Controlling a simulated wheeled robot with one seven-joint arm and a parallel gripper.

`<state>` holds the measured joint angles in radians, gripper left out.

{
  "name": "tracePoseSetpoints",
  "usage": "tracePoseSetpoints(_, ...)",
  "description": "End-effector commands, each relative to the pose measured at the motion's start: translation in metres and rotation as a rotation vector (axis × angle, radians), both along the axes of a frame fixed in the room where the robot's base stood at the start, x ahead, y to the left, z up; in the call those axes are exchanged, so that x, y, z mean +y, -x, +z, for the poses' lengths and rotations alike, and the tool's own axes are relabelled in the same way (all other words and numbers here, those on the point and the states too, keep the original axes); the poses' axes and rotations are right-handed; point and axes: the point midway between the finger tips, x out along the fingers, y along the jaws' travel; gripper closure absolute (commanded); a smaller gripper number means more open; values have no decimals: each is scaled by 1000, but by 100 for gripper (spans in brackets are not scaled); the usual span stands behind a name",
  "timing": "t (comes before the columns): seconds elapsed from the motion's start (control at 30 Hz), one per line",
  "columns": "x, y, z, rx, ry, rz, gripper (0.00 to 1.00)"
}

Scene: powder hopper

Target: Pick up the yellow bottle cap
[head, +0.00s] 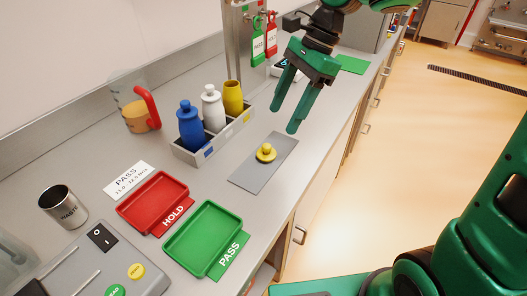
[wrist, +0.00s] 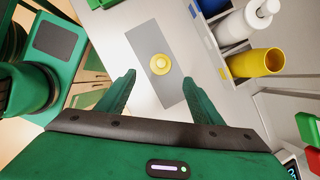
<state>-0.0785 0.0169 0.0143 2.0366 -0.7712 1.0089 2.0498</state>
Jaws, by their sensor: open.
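The yellow bottle cap (head: 266,153) lies knob up on a flat grey mat (head: 247,178) on the counter. In the wrist view the cap (wrist: 160,64) sits beyond my fingertips, roughly centred between them. My gripper (head: 286,108) is open and empty, with its green fingers pointing down above the counter, behind the cap in the head view. It does not touch the cap. The yellow bottle (head: 233,97) stands open, without a cap, in the grey rack (head: 207,152), and its open mouth also shows in the wrist view (wrist: 268,62).
Blue (head: 190,125) and white (head: 212,108) capped bottles share the rack. A red HOLD tray (head: 153,200) and a green PASS tray (head: 208,237) lie at the front. Red and green tags (head: 270,40) hang from a post behind. The counter around the mat is clear.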

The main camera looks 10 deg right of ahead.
Motion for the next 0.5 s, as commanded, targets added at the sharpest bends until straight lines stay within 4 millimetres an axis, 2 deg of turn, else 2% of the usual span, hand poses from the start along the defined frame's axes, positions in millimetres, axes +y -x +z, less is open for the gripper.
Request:
tracePoseSetpoints(0.33, 21, 5, -40, 12, -3, -6, 40)
tracePoseSetpoints(0.5, 25, 6, -51, 10, -2, -7, 40)
